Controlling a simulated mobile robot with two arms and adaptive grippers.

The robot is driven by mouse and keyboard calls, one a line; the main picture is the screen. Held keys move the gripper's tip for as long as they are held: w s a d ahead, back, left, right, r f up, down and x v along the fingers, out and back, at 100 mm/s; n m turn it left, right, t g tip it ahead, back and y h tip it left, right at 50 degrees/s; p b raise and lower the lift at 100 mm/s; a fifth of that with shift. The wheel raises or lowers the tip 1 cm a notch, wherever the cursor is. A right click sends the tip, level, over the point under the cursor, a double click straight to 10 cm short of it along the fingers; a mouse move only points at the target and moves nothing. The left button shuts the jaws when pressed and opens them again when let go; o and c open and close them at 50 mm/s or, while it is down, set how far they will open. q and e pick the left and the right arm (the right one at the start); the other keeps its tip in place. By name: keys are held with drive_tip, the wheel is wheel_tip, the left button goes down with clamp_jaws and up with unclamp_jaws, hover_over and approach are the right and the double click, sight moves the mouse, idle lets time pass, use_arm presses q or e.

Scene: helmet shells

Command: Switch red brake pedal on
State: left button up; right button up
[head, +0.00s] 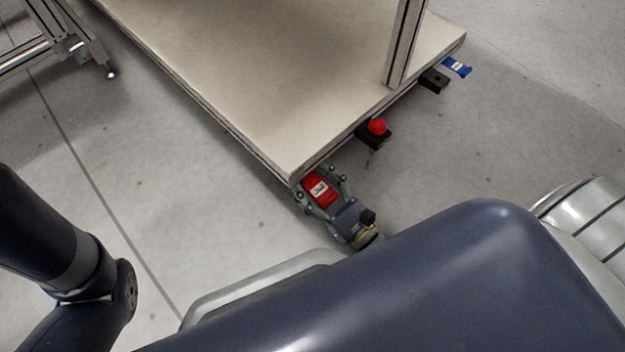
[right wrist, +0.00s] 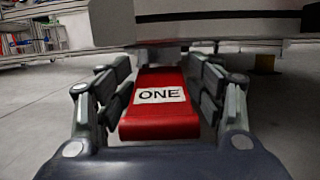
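The red brake pedal (head: 325,198) is at the near corner of the pale table, low by its edge. In the right wrist view the red pedal (right wrist: 160,122) is in the centre, with a white label reading "ONE". My right gripper (head: 317,181) is around the pedal, with its fingers spread along the left and right sides. It looks open; firm contact with the pedal does not show. My left arm enters at the left of the head view, and its gripper is outside the picture.
The pale table (head: 255,75) has a metal post (head: 405,40) near its right edge. A red push button (head: 377,127) on a black box, another black box (head: 433,81) and a blue part (head: 457,67) stick out from that edge. The grey floor right of the table is clear.

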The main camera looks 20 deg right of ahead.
idle(0.3)
drive_tip(key=r+v, duration=0.1)
drive_tip(key=v, duration=0.3)
drive_tip(key=r+v, duration=0.1)
drive_tip(key=v, duration=0.3)
drive_tip(key=r+v, duration=0.1)
drive_tip(key=v, duration=0.3)
drive_tip(key=shift+v, duration=0.8)
